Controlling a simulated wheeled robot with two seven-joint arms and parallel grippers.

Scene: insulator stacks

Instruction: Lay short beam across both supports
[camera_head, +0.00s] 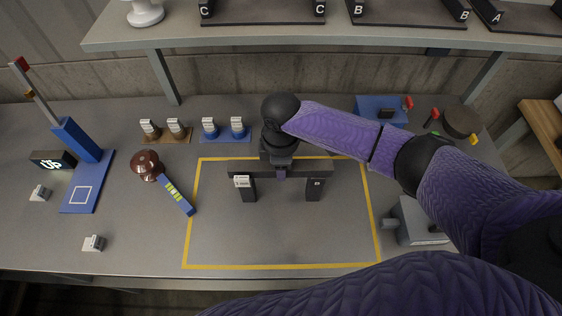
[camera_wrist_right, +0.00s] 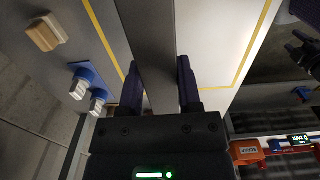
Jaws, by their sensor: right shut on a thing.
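A dark grey short beam (camera_head: 312,168) lies level, left to right, inside the yellow outline, over two dark upright supports. The left support (camera_head: 248,192) and the right support (camera_head: 315,190) stand under the beam's two end parts. I cannot tell whether the beam touches their tops or hangs just above. My right gripper (camera_head: 281,172) comes down from above and is shut on the beam near its middle. In the right wrist view the beam (camera_wrist_right: 150,40) runs between the two fingers (camera_wrist_right: 160,88).
A yellow outline (camera_head: 187,235) marks the grey table. A brown-headed mallet-like tool (camera_head: 174,192) lies at its left edge. Brown (camera_head: 166,138) and blue (camera_head: 226,136) holders stand behind. A grey block (camera_head: 418,222) is at the right. A shelf (camera_head: 300,38) overhangs the back.

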